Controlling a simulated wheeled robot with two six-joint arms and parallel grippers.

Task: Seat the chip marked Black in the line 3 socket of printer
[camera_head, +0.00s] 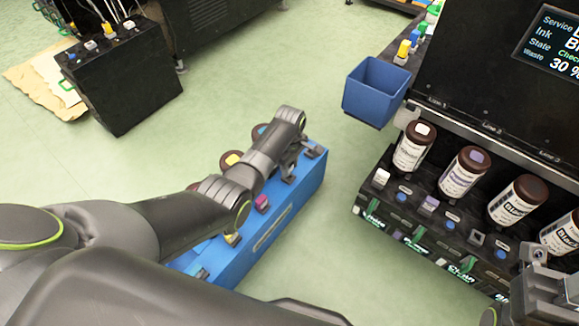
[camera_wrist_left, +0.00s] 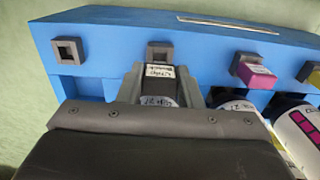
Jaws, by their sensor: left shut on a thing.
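My left gripper (camera_head: 288,172) is over the blue rack (camera_head: 268,238) in the head view. In the left wrist view the left gripper (camera_wrist_left: 160,85) is shut on a dark chip (camera_wrist_left: 160,72) with a white label, whose writing I cannot read surely. A grey rack socket (camera_wrist_left: 160,52) shows just beyond the chip; I cannot tell whether they touch. On the printer (camera_head: 455,215), a grey socket (camera_head: 476,238) below the third bottle (camera_head: 517,199) looks empty. My right gripper (camera_head: 535,255) shows in part at the lower right; its fingers are unclear.
An empty rack socket (camera_wrist_left: 68,50) and a magenta chip (camera_wrist_left: 257,72) flank the held chip. The printer front holds a white chip (camera_head: 381,177) and a purple chip (camera_head: 429,204). A blue bin (camera_head: 375,92) hangs at the printer's left. Green floor lies clear between rack and printer.

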